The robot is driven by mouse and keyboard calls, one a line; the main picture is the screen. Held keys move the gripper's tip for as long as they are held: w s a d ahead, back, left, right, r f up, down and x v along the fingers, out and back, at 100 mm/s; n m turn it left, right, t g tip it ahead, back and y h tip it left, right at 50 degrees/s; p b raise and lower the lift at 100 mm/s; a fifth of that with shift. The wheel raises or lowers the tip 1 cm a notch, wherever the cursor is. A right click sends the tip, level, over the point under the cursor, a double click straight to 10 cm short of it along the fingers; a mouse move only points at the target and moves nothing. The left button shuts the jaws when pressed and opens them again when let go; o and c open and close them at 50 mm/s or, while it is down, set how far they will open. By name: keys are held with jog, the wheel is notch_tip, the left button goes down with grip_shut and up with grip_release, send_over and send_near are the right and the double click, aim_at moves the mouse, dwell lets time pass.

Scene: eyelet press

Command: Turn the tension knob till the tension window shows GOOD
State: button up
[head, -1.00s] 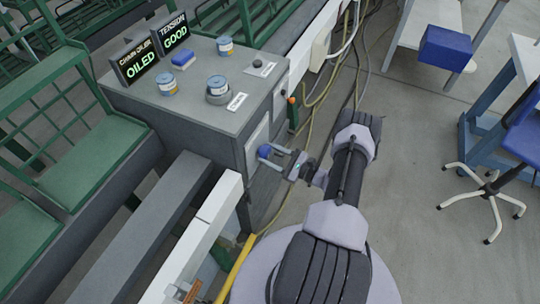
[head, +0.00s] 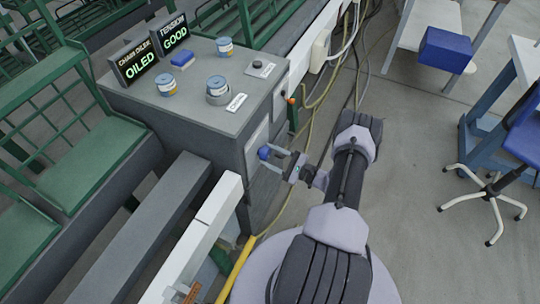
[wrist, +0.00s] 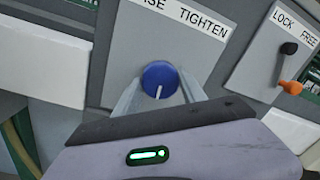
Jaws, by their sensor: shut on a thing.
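The tension window (head: 176,33) on top of the grey cabinet shows GOOD in green. The blue tension knob (head: 264,153) is on the cabinet's side face; in the wrist view the knob (wrist: 159,79) sits below a label ending in TIGHTEN, and its white pointer line points down. My gripper (head: 271,157) is at the knob, with one finger on each side of it, shut on it. The lower part of the knob's surroundings is hidden by my gripper in the wrist view.
Beside the tension window, the chain oiler window (head: 138,61) shows OILED. Several small tins and a blue block (head: 183,59) stand on the cabinet top (head: 200,110). In the wrist view a lever with an orange end (wrist: 291,87) is under a LOCK FREE label. Cables run along the floor behind.

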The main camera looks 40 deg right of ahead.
jog(key=o, duration=1.4)
jog(key=shift+c, duration=0.2)
jog(key=r+p+v, duration=0.1)
jog(key=p+v, duration=0.1)
jog(key=v, duration=1.5)
jog(key=shift+s+d+f, duration=0.15)
jog(key=shift+s+f, duration=0.05)
jog(key=shift+f, duration=0.3)
